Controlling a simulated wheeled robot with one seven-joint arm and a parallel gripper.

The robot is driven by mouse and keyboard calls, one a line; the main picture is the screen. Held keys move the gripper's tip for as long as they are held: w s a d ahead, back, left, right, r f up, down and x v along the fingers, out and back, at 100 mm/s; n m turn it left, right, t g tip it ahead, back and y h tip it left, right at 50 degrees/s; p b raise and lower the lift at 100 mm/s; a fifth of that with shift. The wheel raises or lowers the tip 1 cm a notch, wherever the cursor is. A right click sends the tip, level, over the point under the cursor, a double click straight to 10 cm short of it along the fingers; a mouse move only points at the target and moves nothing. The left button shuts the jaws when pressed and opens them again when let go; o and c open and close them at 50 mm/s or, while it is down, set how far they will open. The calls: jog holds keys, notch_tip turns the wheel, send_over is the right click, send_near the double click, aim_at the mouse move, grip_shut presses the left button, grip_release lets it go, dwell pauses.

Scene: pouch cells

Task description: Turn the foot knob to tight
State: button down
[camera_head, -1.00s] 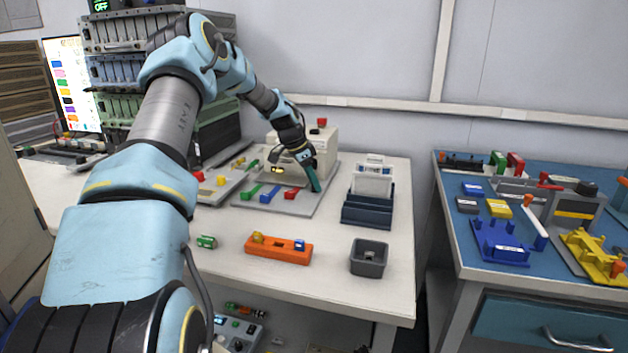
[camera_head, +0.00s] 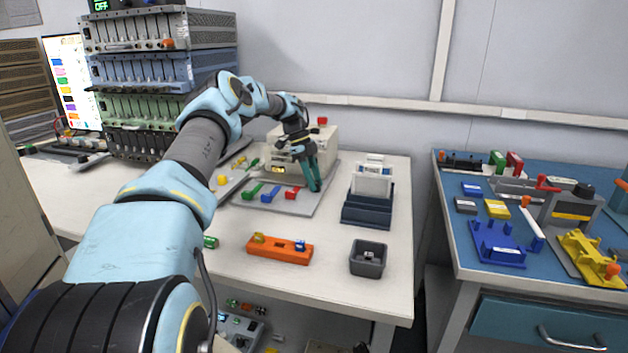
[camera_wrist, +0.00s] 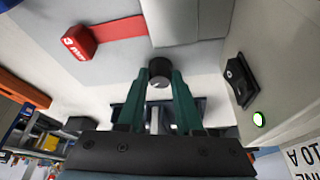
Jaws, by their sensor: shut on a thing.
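A pale line shows on the knob's face. I take this to be the foot knob; no tight mark can be read. In the head view the fingers hide the knob.
A red labelled block (camera_wrist: 79,42) lies near the knob in the wrist view. Green (camera_head: 253,190), blue (camera_head: 270,194) and red (camera_head: 293,192) pieces sit on the plate. A dark blue rack (camera_head: 367,208) stands close right. An orange holder (camera_head: 280,248) and grey bin (camera_head: 368,257) are nearer.

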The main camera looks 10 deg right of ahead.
jog(key=shift+w+m+g+y, duration=0.1)
jog(key=shift+m+g+y, duration=0.25)
jog(key=shift+m, duration=0.95)
jog(key=c, duration=0.6)
grip_release()
jog(key=shift+o, duration=0.2)
jog(key=shift+d, duration=0.1)
